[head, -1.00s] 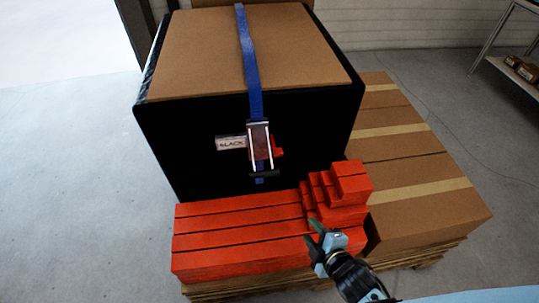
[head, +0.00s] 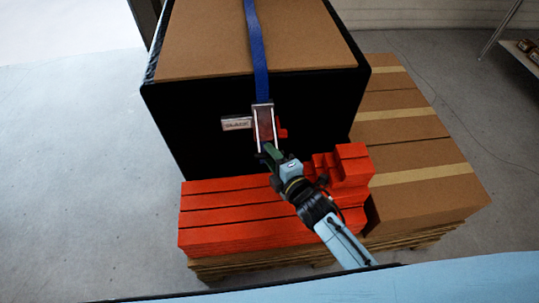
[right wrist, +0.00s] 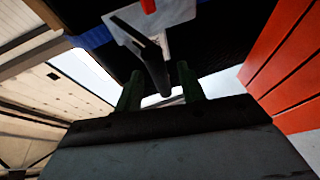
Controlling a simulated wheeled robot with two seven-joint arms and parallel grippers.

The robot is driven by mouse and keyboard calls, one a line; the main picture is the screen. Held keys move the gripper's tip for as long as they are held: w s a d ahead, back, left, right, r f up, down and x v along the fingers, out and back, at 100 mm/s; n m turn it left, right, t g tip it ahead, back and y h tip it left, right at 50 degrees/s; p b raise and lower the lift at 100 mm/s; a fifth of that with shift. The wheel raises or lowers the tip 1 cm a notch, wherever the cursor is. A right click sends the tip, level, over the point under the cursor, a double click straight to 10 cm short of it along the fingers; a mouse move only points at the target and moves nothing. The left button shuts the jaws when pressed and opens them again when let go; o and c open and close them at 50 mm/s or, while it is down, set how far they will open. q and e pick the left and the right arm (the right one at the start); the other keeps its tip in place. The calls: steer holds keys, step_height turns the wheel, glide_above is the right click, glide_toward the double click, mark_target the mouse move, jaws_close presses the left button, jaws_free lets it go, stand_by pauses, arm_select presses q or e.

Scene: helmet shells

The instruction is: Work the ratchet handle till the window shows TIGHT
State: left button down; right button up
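The ratchet (head: 264,120) sits on the front face of the black crate, on a blue strap (head: 257,55). Its metal-framed handle hangs down the crate's front. The window label (head: 236,124) is left of it; its lettering is too small to read surely now. My right gripper (head: 267,152) is at the handle's lower end. In the right wrist view, its two green fingers (right wrist: 160,88) stand apart, with the handle's dark end (right wrist: 153,66) between or just beyond their tips; contact cannot be told. My left gripper is not in view.
Red stepped blocks (head: 345,165) and long red slabs (head: 215,205) lie in front of the black crate (head: 190,130), under my right arm. Brown cartons (head: 430,180) stand at right on a pallet. Open floor (head: 70,180) lies at left.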

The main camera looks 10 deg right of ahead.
steer(key=shift+x, duration=0.8)
steer(key=shift+s, duration=0.1)
jaws_close()
